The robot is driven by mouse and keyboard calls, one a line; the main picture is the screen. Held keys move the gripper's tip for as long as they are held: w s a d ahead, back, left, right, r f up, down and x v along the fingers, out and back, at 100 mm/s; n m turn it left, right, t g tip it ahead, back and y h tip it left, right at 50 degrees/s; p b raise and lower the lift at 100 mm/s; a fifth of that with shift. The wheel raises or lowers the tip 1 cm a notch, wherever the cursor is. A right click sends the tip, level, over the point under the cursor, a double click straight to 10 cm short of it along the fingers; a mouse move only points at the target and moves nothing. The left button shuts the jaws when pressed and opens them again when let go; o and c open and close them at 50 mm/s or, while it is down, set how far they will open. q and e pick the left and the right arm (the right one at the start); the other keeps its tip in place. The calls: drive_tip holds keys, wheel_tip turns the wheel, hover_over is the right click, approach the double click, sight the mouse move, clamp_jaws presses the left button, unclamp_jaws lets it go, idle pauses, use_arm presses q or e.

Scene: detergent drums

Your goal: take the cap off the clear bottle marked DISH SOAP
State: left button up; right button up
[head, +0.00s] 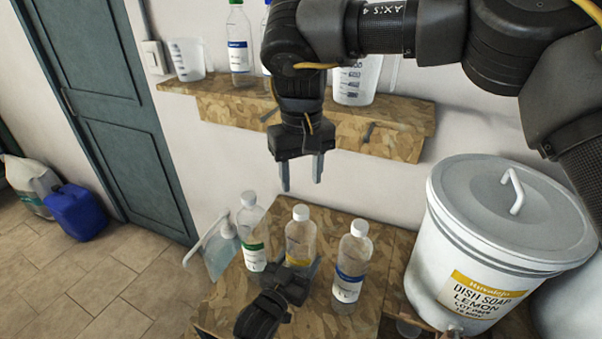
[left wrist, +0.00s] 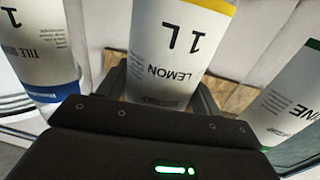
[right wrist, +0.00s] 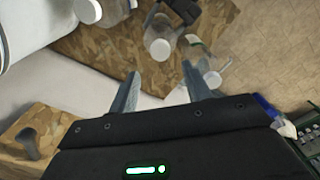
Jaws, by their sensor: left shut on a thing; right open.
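Three clear bottles with white caps stand on the wooden bench. My left gripper (head: 298,268) is shut around this bottle's body from the front. Its white cap (head: 300,212) is on; the cap also shows in the right wrist view (right wrist: 160,48). My right gripper (head: 302,187) is open and empty, pointing down above the bottles, apart from the cap.
A green-labelled bottle (head: 254,236) stands close on the left and a blue-labelled bottle (head: 350,268) close on the right. A pump bottle (head: 220,250) is at the left edge. A white lidded drum (head: 450,240) marked DISH SOAP LEMON stands right. A wooden shelf (head: 390,144) is behind.

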sight(301, 209)
drive_tip(key=shift+f, duration=4)
